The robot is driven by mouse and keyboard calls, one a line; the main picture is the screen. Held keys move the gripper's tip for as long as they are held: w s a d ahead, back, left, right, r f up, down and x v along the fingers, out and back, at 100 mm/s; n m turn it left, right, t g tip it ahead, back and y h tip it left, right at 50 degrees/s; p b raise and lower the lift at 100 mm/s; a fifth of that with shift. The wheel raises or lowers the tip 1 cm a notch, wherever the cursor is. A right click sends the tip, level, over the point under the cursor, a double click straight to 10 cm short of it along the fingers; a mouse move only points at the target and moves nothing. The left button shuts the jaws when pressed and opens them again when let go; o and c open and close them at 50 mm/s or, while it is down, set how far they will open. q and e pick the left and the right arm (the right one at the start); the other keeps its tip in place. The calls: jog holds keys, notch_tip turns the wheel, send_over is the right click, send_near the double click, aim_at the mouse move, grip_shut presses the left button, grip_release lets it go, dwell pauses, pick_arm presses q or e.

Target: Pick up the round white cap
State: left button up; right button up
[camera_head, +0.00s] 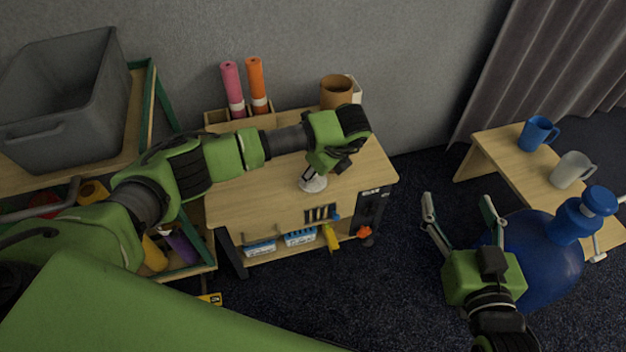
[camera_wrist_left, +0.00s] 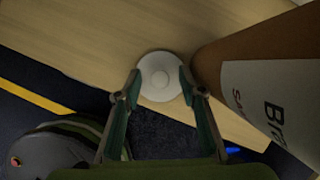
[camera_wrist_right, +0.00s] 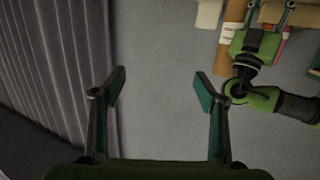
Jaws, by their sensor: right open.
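The round white cap (camera_head: 312,184) lies on the wooden top of the small workbench (camera_head: 235,205). In the left wrist view the white cap (camera_wrist_left: 160,76) shows from above as a disc with a raised centre. My left gripper (camera_head: 322,168) points down at it, with one fingertip (camera_wrist_left: 158,72) at each side of the disc. The fingers are partly drawn in; I cannot tell whether they press on the cap. My right gripper (camera_head: 462,206) is open and empty, away from the bench, at the right.
A brown container (camera_head: 336,92) stands behind the cap; a labelled brown container (camera_wrist_left: 265,80) is close right in the left wrist view. Pink (camera_head: 232,86) and orange (camera_head: 257,84) rolls stand at the back. A big blue bottle (camera_head: 545,265) is beside my right gripper.

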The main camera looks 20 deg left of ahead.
pick_arm(q)
jog(key=c, duration=0.9)
jog(key=shift+r, duration=0.15)
